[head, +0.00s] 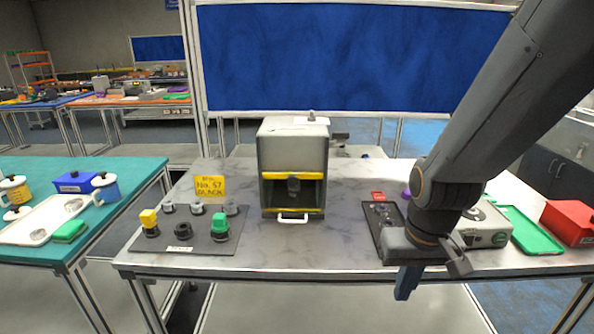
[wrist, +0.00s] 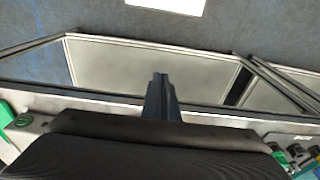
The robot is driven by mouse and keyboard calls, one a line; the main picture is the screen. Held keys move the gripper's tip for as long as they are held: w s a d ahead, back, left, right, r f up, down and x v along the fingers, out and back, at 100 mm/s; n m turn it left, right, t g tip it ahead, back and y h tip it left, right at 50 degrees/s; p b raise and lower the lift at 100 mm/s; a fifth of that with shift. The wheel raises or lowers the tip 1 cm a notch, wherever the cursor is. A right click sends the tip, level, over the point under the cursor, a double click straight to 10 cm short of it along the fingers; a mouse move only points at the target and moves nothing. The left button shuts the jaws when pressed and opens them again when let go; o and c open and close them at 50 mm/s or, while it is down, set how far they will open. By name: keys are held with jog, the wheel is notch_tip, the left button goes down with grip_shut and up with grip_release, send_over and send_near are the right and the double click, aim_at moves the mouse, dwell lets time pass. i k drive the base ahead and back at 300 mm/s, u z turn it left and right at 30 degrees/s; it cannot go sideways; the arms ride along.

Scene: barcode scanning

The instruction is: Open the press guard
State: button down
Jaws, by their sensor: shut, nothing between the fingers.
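The press (head: 293,140) is a grey box standing on the grey marble-look table, left of my arm. Its front opening has a yellow bar (head: 290,176) at the top and another yellow bar (head: 310,210) low down. A white handle (head: 292,219) sits at the bottom front, by the tabletop. I cannot tell whether a clear guard panel spans the opening. My gripper (head: 405,284) is to the right of the press, at the table's front edge, pointing down and touching nothing. In the wrist view my gripper (wrist: 160,80) is shut and empty, above floor and table frame.
A dark mat (head: 190,232) with knobs and buttons lies left of the press, below a yellow sign (head: 210,188). A black tray (head: 383,222), a grey device (head: 485,225), a green tray (head: 530,232) and a red bin (head: 570,222) are right. The tabletop between press and black tray is clear.

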aim_at(292, 178)
jog(key=u, duration=0.5)
jog(key=k, duration=1.25)
jog(key=u, duration=1.3)
jog(key=i, duration=0.9)
jog(key=z, duration=0.6)
jog(key=i, duration=0.55)
jog(key=z, duration=0.65)
